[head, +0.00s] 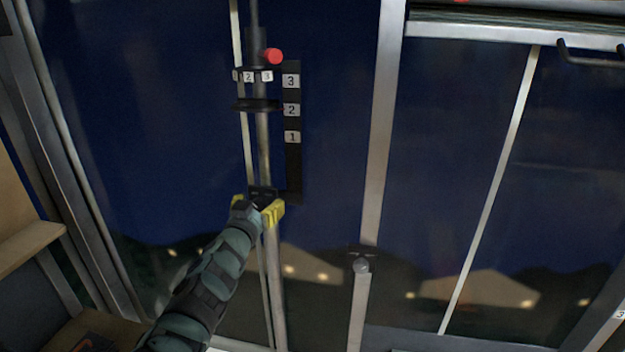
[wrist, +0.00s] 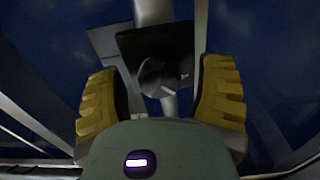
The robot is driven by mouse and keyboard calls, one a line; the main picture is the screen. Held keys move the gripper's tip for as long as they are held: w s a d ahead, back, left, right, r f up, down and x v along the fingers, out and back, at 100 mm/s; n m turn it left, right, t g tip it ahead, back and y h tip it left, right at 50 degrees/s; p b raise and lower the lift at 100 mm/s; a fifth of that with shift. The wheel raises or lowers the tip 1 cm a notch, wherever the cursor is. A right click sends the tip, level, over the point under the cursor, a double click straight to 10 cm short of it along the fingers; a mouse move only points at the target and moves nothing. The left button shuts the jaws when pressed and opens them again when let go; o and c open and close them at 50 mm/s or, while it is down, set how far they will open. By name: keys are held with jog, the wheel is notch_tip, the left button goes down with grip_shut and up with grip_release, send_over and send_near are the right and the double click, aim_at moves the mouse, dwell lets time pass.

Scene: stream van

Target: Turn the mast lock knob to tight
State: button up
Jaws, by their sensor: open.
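The mast (head: 264,150) is a grey upright pole, which also shows in the wrist view (wrist: 152,10). A dark round knob (wrist: 160,76) with a pale pointer line sits in front of a black plate (wrist: 150,42) in the wrist view. It appears to be the mast lock knob; no tight marking is readable. My gripper (head: 258,207) is open, with its yellow fingers at the black bracket (head: 263,190) low on the mast. In the wrist view the fingers (wrist: 160,85) stand either side of the knob, with gaps visible. My gripper hides the knob in the head view.
A red-ended knob (head: 274,56) and a numbered ring (head: 253,76) are higher on the mast. A black strip (head: 293,160) with labels 1 to 3 runs beside it. Dark panels are behind.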

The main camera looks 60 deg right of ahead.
jog(key=shift+o, duration=0.4)
grip_shut()
jog(key=shift+m, duration=0.4)
jog(key=m, duration=0.3)
jog(key=shift+s+f+b, duration=0.1)
jog(key=shift+b, duration=0.25)
jog(key=m+b, duration=0.1)
jog(key=m, duration=0.3)
jog(key=shift+m, duration=0.3)
jog(key=m+b, duration=0.1)
jog(key=m, duration=0.2)
jog(key=shift+s+d+m, duration=0.1)
jog(key=shift+s+m, duration=0.05)
jog(key=shift+m, duration=1.05)
jog(key=shift+s+d+m+b, duration=0.15)
jog(key=shift+m+b, duration=0.2)
jog(key=shift+m, duration=0.55)
